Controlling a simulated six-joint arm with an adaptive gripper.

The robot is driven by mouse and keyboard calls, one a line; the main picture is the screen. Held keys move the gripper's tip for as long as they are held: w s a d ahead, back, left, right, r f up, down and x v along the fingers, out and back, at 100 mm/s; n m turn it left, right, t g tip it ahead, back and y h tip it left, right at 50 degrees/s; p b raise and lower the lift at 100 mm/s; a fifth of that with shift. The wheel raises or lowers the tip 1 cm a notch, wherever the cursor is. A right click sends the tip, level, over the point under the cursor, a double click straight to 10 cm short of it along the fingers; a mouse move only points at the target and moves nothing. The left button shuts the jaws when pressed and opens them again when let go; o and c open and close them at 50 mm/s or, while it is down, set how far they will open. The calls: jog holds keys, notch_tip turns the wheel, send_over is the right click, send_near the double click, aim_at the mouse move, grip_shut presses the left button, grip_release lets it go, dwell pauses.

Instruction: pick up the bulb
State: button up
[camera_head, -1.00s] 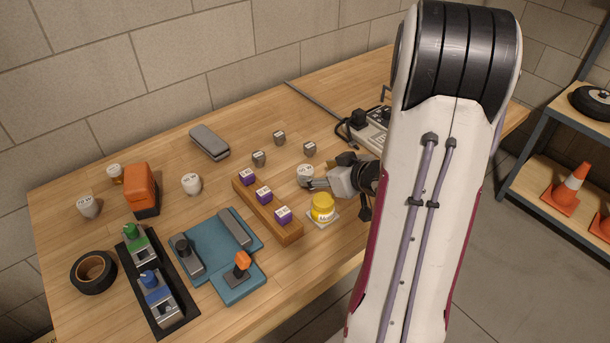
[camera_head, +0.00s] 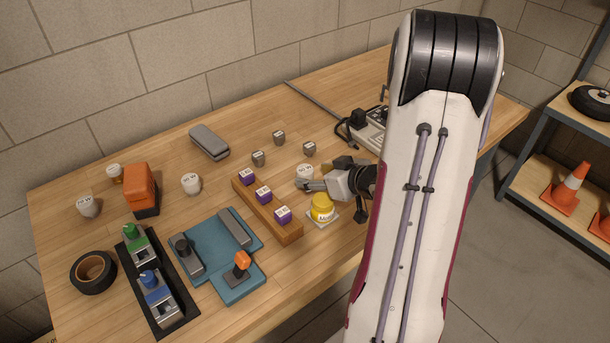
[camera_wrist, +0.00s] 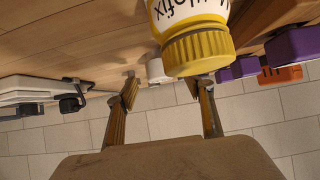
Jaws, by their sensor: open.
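Several white, rounded bulb-like pieces with dark print stand on the table. One white bulb (camera_head: 305,171) is right at my gripper (camera_head: 308,185), partly covered by its fingers. In the wrist view, that white bulb (camera_wrist: 157,70) seems to show beyond and between the fingertips, partly behind a jar. The others are a white bulb (camera_head: 191,184) in the middle, one (camera_head: 86,207) at far left and one (camera_head: 114,170) at back left. My gripper (camera_wrist: 168,88) is open, with its fingers apart and nothing visibly held. Whether a finger touches the bulb I cannot tell.
A yellow-lidded jar (camera_head: 322,208) stands close in front of my gripper and looms large in the wrist view (camera_wrist: 198,45). A wooden strip with purple blocks (camera_head: 264,194) lies left of it. A power strip (camera_head: 371,135) with cord is behind right.

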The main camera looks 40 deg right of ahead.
aim_at(309, 173)
jog(key=shift+w+f, duration=0.15)
jog(key=shift+w, duration=0.15)
jog(key=shift+x, duration=2.5)
jog(key=shift+w+d, duration=0.1)
jog(key=c, duration=1.2)
